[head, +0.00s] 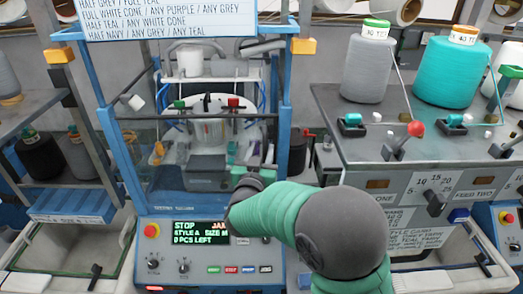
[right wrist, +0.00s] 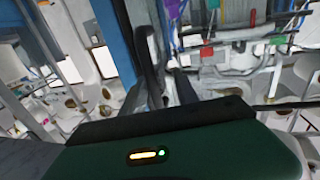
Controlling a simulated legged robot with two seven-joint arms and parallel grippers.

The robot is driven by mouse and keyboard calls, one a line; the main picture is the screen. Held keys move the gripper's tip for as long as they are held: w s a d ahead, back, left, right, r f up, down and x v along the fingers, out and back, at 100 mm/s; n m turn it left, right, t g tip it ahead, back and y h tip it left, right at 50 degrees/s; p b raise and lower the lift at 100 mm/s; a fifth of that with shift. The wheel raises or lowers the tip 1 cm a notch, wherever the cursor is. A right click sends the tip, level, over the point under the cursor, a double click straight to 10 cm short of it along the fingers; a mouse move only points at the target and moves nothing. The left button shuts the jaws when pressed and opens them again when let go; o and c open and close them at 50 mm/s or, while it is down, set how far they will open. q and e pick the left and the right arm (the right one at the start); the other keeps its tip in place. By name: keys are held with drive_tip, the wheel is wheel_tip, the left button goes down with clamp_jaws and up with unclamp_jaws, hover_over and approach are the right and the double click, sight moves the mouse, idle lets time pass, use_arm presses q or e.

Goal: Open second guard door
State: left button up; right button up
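The knitting machine in the middle of the head view has a blue frame (head: 283,110). A tinted clear guard door (head: 150,190) spans its front, with the knitting parts visible behind it. My right arm comes in from the lower right, and my right gripper (head: 246,183) is at the door's lower right, mostly hidden by my wrist. In the right wrist view, dark finger-like parts (right wrist: 168,85) stand close beside the blue post (right wrist: 112,30). I cannot tell whether they close on a handle. My left gripper is not in view.
A control panel (head: 190,262) below the door has a display (head: 200,232) reading STOP and a partly hidden word. A red button (head: 151,231) is at its left. Yarn cones (head: 447,72) stand on the grey unit (head: 350,110) at right. Bins (head: 70,245) flank the panel.

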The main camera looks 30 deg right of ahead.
drive_tip(key=shift+a, duration=0.1)
drive_tip(key=shift+c, duration=1.1)
drive_tip(key=shift+s, duration=0.1)
drive_tip(key=shift+c, duration=1.3)
drive_tip(key=shift+s+d, duration=0.2)
drive_tip(key=shift+d, duration=0.55)
clamp_jaws()
drive_tip(key=shift+w+a, duration=0.15)
drive_tip(key=shift+a, duration=0.15)
drive_tip(key=shift+f, duration=0.1)
